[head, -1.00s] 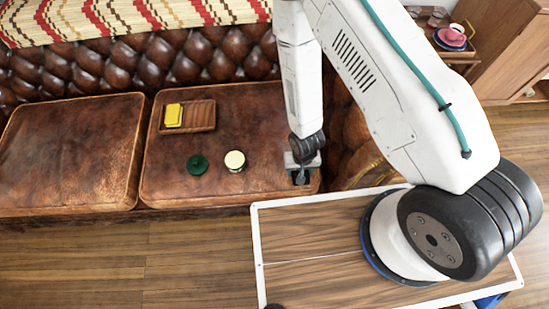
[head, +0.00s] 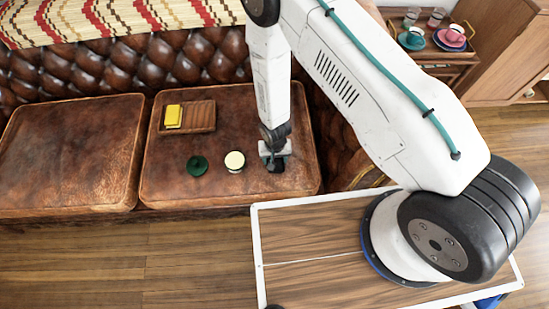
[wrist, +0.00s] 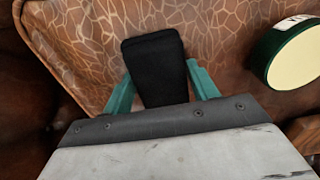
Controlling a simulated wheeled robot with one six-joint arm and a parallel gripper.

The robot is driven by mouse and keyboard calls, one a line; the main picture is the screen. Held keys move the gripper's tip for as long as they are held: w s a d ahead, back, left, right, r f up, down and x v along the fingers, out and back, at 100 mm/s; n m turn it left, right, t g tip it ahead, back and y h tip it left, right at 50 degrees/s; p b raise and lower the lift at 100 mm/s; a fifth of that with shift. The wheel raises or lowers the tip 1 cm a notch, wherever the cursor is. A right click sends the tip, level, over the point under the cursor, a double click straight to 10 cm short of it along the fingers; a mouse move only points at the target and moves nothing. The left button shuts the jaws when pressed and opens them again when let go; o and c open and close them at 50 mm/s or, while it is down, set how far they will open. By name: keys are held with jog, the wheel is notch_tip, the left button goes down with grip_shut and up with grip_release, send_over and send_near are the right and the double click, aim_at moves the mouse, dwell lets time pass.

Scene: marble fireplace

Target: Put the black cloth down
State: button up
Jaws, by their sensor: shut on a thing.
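The black cloth (wrist: 155,62) is a small dark folded piece between the teal fingers of my gripper (wrist: 160,88) in the wrist view. My gripper is shut on it. In the head view, my gripper (head: 276,160) is over the right part of the right leather seat cushion (head: 225,110), pointing down. The cloth (head: 276,166) shows there as a dark patch at the fingertips. I cannot tell whether the cloth touches the cushion.
A cream-topped round tin (head: 235,161) stands just left of my gripper, with a dark green round thing (head: 197,165) beyond it. A wooden tray (head: 200,115) with a yellow block (head: 173,115) lies further back. The left cushion (head: 70,150) is bare.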

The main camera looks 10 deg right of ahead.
jog(key=o, duration=1)
jog(key=shift+f, duration=0.1)
